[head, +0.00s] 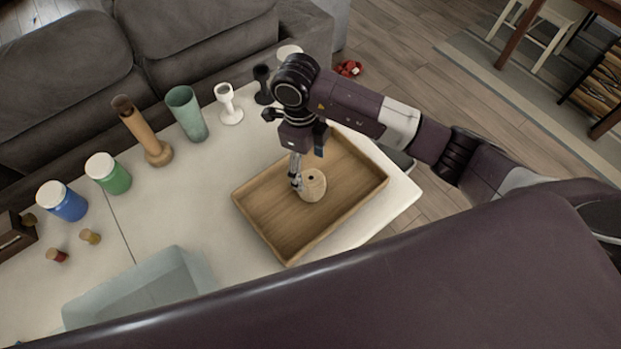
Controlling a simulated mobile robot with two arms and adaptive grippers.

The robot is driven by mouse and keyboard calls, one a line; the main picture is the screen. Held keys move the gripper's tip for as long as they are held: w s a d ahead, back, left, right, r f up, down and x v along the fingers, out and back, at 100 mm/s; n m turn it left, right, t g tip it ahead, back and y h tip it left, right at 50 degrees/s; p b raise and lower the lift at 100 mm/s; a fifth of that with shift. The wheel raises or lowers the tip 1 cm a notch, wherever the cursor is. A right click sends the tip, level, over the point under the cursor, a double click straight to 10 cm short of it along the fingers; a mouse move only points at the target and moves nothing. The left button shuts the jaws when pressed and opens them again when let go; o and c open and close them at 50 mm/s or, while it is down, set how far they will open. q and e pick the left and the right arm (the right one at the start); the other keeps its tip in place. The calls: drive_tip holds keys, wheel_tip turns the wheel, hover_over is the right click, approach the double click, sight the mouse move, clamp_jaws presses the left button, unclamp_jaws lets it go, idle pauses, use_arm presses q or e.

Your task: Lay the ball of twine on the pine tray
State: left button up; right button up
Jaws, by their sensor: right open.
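The ball of twine (314,186) is a small tan rounded thing with a dark hole on top. It sits within the walls of the pine tray (262,229), near its middle. The tray is a shallow wooden rectangle on the white table. My right gripper (296,182) points down over the tray, its fingers at the left side of the twine. It is open; whether a finger touches the twine I cannot tell. Part of the gripper's far side is hidden. My left gripper is not in view.
Left of the tray stand a white goblet (229,105), a green cup (187,113), a wooden pepper mill-like piece (143,133), and green (109,175) and blue (63,203) jars. A pale blue bin (140,288) is at the front. The table's middle is clear.

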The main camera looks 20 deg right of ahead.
sight(308, 179)
drive_tip(key=shift+w+a+r+b, duration=0.15)
drive_tip(key=shift+r+b, duration=0.25)
drive_tip(key=shift+r, duration=1.8)
drive_tip(key=shift+f, duration=0.1)
